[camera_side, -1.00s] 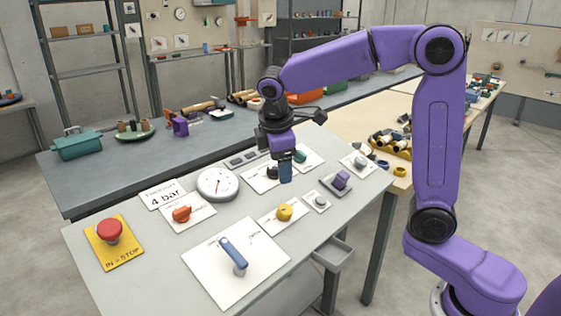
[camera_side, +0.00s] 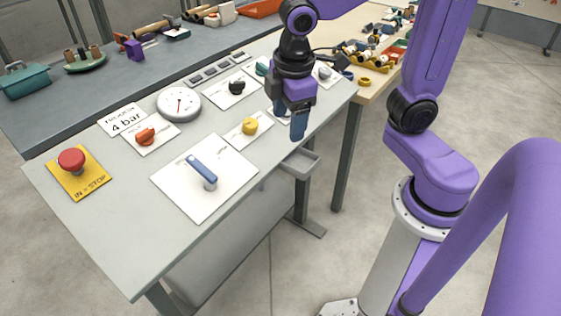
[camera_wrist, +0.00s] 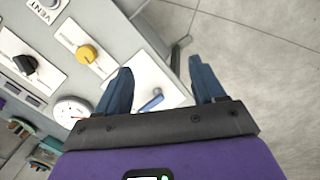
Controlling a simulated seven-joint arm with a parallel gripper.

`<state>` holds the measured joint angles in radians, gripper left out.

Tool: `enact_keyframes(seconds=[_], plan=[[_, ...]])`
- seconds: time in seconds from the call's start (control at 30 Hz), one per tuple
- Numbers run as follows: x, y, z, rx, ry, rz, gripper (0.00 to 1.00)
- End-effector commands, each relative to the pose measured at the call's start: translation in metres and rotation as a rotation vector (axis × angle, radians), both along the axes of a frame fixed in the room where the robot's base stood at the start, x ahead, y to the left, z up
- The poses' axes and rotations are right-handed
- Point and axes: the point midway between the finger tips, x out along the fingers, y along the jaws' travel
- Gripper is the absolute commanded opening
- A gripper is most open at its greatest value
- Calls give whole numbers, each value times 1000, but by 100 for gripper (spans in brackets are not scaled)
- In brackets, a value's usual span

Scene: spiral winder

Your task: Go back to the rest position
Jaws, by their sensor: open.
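My gripper (camera_side: 299,124) hangs fingers down over the right front edge of the panel table (camera_side: 100,237) in the side view. In the wrist view my gripper (camera_wrist: 160,88) has its two blue fingers wide apart with nothing between them in its grasp. The blue lever (camera_side: 202,172) on its white plate lies left of the gripper, apart from it. The lever also shows in the wrist view (camera_wrist: 152,100), beyond the fingers. The gripper covers part of the panel's right end.
A yellow knob (camera_side: 250,126), orange knob (camera_side: 145,136), black knob (camera_side: 237,87), gauge (camera_side: 179,104) and red stop button (camera_side: 71,160) sit on the table. A small grey tray (camera_side: 300,163) juts from its front edge. Open floor lies to the right.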

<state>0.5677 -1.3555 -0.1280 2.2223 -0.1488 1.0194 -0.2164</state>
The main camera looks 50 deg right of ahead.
Motion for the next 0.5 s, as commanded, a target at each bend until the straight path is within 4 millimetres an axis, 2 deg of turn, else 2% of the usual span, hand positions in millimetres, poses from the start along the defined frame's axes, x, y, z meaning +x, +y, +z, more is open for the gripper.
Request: enact_keyframes(seconds=[0.03, 0.3, 0.5], plan=[[-15, -2, -3, 12, 9, 7, 69], [-88, -14, -20, 66, 60, 17, 69], [-126, -25, -30, 87, 91, 18, 69]])
